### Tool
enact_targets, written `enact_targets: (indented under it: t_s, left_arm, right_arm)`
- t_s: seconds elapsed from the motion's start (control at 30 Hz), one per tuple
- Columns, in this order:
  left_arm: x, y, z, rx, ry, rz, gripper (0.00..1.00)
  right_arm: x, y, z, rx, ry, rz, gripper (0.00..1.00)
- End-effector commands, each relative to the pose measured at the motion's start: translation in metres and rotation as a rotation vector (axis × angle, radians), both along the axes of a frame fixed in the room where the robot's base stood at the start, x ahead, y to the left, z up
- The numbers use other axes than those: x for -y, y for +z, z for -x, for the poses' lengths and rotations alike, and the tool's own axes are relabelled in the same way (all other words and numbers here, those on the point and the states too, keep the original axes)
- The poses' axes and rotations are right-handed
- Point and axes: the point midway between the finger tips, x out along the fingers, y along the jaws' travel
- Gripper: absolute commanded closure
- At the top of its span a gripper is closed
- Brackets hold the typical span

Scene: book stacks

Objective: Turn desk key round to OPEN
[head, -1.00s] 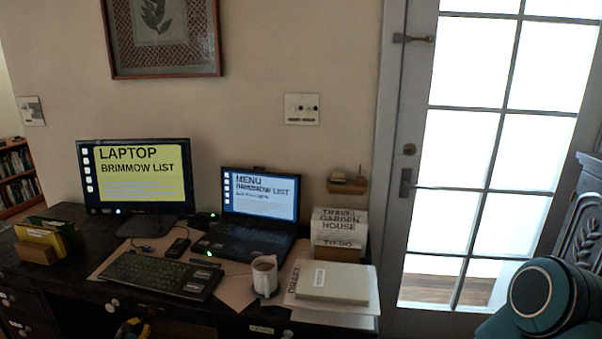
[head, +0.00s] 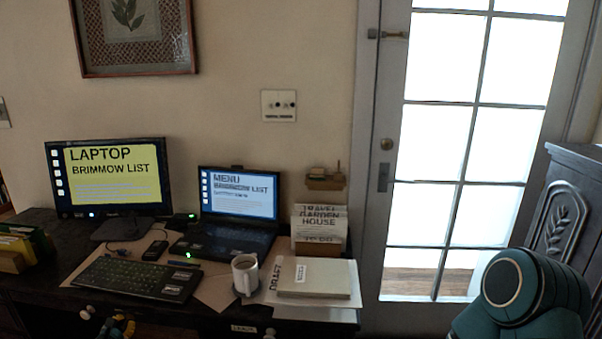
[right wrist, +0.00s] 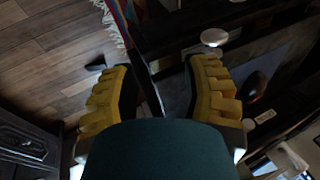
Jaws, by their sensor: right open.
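I cannot make out the desk key or an OPEN mark in either view. The dark desk (head: 30,217) stands against the wall, its front mostly cut off by the bottom of the head view. A small pale label (head: 244,328) is on its front edge. My left gripper (head: 117,326) shows small and partly cut off at the bottom, beside the desk front; its jaws are unclear. In the right wrist view my right gripper (right wrist: 160,64) is open and empty, its yellow fingers wide apart, near dark furniture with a pale round knob (right wrist: 214,37).
On the desk are a monitor (head: 110,178), laptop (head: 238,195), keyboard (head: 133,278), mug (head: 244,275), book (head: 314,279) and file box (head: 320,230). A glazed door (head: 470,150) and dark carved cabinet (head: 560,215) are right. A fringed rug (right wrist: 118,20) lies on the wooden floor.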

Motion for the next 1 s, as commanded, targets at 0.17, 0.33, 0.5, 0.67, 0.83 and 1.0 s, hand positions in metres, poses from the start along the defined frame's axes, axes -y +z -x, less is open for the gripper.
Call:
enact_targets:
  t_s: [0.17,0.33,0.5,0.67,0.83,1.0]
  left_arm:
    - [-0.002,-0.002,0.000,0.001,0.001,0.000,1.00]
    - [-0.002,-0.003,0.000,0.000,0.000,0.000,1.00]
    - [-0.003,-0.005,0.000,-0.001,0.000,0.000,1.00]
    - [-0.004,-0.007,0.000,-0.001,0.001,0.000,1.00]
    - [-0.006,-0.009,0.000,-0.002,0.001,0.000,1.00]
    - [-0.007,-0.011,0.001,-0.004,0.001,0.001,1.00]
  right_arm:
    - [0.000,0.000,0.000,0.000,0.000,0.000,0.53]
    - [0.000,0.000,0.000,0.000,0.000,0.000,0.53]
    - [0.000,0.000,0.000,0.000,0.000,0.000,0.53]
    - [0.000,0.000,0.000,0.000,0.000,0.000,0.53]
    - [0.000,0.000,0.000,0.000,0.000,0.000,0.53]
    - [0.000,0.000,0.000,0.000,0.000,0.000,0.53]
